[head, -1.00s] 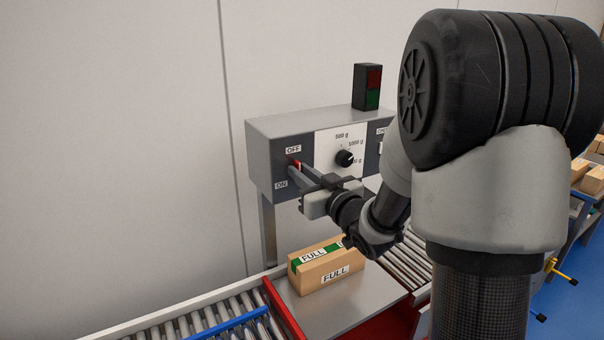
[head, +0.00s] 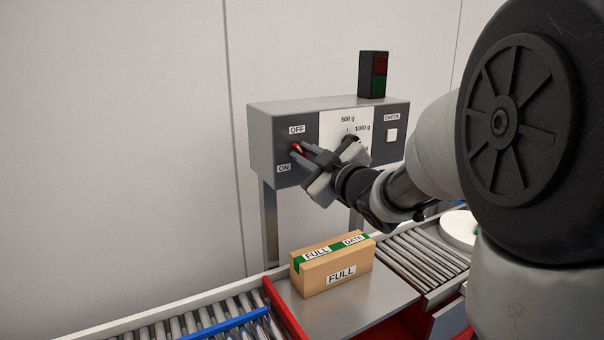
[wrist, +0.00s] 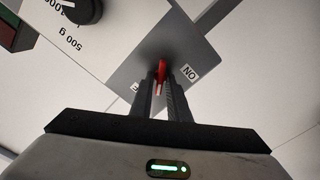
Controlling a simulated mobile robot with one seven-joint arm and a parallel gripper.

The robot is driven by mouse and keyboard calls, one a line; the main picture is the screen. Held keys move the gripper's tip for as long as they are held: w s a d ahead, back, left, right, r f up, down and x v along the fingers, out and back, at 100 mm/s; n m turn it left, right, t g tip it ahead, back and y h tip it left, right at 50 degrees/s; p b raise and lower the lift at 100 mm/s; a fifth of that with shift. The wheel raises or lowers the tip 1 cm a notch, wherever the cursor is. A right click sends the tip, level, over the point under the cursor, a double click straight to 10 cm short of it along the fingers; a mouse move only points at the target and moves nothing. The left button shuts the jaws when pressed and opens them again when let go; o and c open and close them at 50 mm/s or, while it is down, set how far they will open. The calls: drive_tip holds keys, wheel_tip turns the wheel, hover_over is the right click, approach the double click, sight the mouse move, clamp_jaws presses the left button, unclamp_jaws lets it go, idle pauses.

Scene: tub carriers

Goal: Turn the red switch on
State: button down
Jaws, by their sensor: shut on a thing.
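The red switch (head: 297,147) is on the left part of the grey control box, between the OFF label (head: 297,130) above and the ON label (head: 284,168) below. My gripper (head: 304,151) reaches it from the right and is shut on it. In the wrist view the red lever (wrist: 161,72) stands between my two dark fingertips, with the ON label (wrist: 189,72) close by on the right. The OFF label is mostly hidden behind a finger there. The fingers hide part of the switch, so its exact position is hard to tell.
A dial (wrist: 84,10) and a white CHECK button (head: 392,135) are on the same box. A lamp with dark red and green faces (head: 374,75) stands on top. A carton marked FULL (head: 333,266) sits below on the metal plate, between roller conveyors (head: 425,250).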

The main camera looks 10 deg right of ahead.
drive_tip(key=shift+a+f+n+b, duration=0.1)
drive_tip(key=shift+f+n+b, duration=0.05)
drive_tip(key=shift+n+b, duration=2.55)
drive_tip(key=shift+f+n+b, duration=0.1)
drive_tip(key=shift+n+b, duration=2.5)
drive_tip(key=shift+b, duration=0.1)
drive_tip(key=shift+r, duration=0.1)
drive_tip(key=c, duration=1.8)
unclamp_jaws()
drive_tip(key=shift+o, duration=0.2)
drive_tip(key=shift+s, duration=0.15)
